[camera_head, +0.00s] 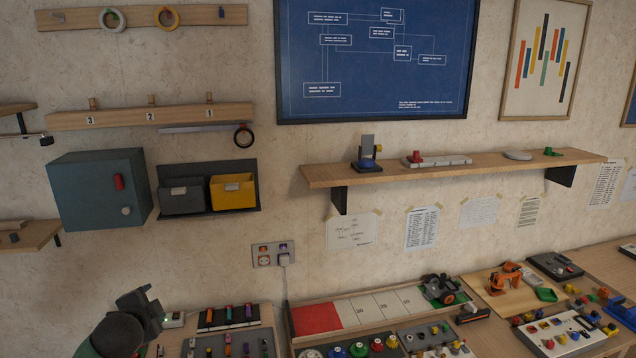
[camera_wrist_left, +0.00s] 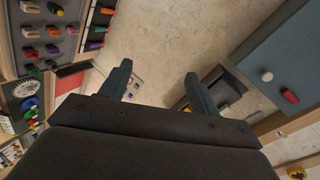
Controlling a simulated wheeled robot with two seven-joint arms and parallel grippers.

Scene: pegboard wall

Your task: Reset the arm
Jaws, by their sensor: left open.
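My left gripper (camera_head: 140,308) is at the lower left in the head view, in front of the wall and above the left end of the bench. In the left wrist view its two fingers (camera_wrist_left: 158,88) are apart with nothing between them, and the bare wall shows beyond. My right gripper is not in either view.
A teal cabinet (camera_head: 98,190) and grey and yellow bins (camera_head: 232,192) hang above my left gripper. A numbered peg rail (camera_head: 180,115) and a wooden shelf (camera_head: 455,170) are on the wall. The bench below is crowded with panels, knobs and a red-and-white board (camera_head: 318,317).

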